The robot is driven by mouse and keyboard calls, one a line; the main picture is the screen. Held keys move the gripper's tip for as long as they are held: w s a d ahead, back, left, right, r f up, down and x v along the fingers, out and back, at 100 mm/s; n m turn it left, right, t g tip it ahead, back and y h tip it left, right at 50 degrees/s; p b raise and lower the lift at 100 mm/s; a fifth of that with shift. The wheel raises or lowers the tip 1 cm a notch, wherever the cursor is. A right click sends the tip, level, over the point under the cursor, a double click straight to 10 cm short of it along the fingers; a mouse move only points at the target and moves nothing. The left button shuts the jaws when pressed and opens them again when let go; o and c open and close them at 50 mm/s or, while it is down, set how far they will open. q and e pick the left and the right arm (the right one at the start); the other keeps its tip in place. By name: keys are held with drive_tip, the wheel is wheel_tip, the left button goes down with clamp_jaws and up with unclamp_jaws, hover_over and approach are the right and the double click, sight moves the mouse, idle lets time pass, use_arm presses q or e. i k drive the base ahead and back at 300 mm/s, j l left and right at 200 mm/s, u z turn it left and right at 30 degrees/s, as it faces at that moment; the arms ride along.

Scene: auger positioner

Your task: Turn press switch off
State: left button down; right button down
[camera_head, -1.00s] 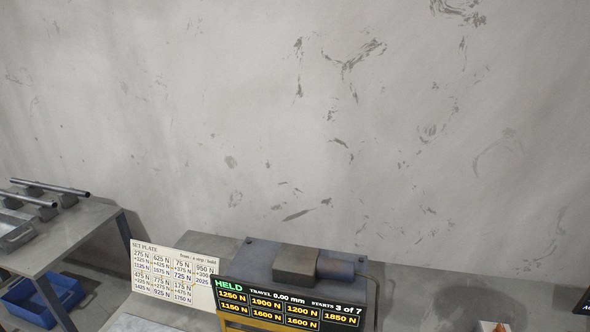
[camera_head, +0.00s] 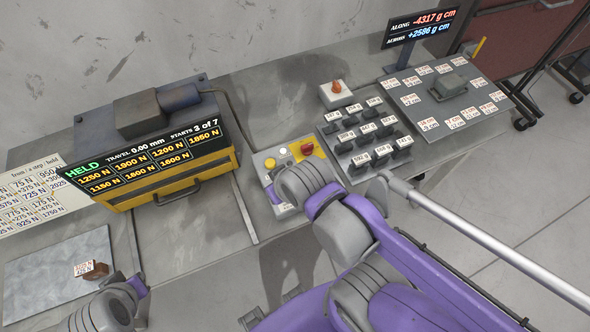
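The press (camera_head: 170,185) has a yellow front, and its display (camera_head: 150,160) reads HELD, travel 0.00 mm, starts 3 of 7. A separate pale box (camera_head: 345,100) with an orange knob (camera_head: 336,87) stands farther back; I cannot tell which knob is the press switch. My purple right arm reaches over the front of the control box. Its wrist hides the fingers and part of the box. My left arm shows at the lower left; its fingers are not visible.
A rack of labelled dark blocks (camera_head: 367,135) stands right of the control box. Beyond it is a plate with labels (camera_head: 430,110) and a display (camera_head: 422,27). A metal rod (camera_head: 490,240) crosses the right.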

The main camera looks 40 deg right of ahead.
sight(306, 149)
drive_tip(key=z, duration=1.4)
